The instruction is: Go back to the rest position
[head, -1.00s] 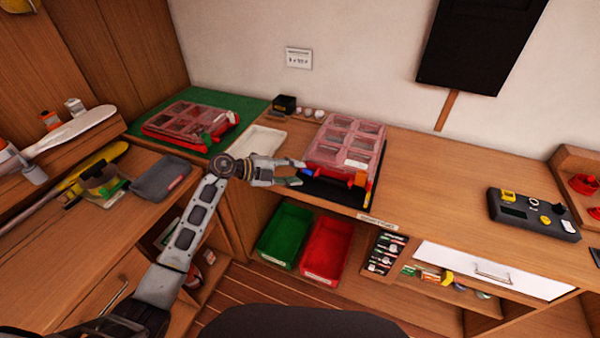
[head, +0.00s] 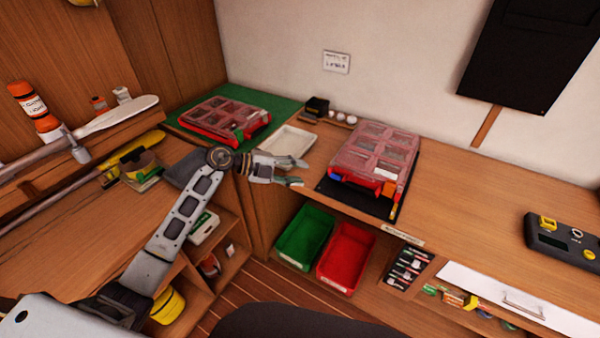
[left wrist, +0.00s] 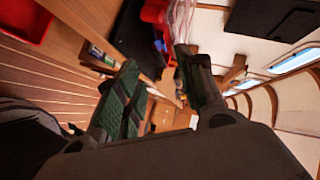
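My left gripper (head: 298,172) is in the middle of the head view, at the end of my arm coming in from the lower left. It is in front of the white tray and left of the pink-lidded organizer case on the black mat. In the left wrist view its two fingers (left wrist: 160,85) stand apart with nothing between them, so it is open and empty. My right gripper is in neither view.
A pink-lidded case (head: 375,155) lies on a black mat (head: 345,194); another case (head: 224,120) lies on a green mat (head: 285,104). A white tray (head: 288,142) sits between them. Green (head: 304,240) and red bins (head: 347,258) stand below the counter. The right counter has free room.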

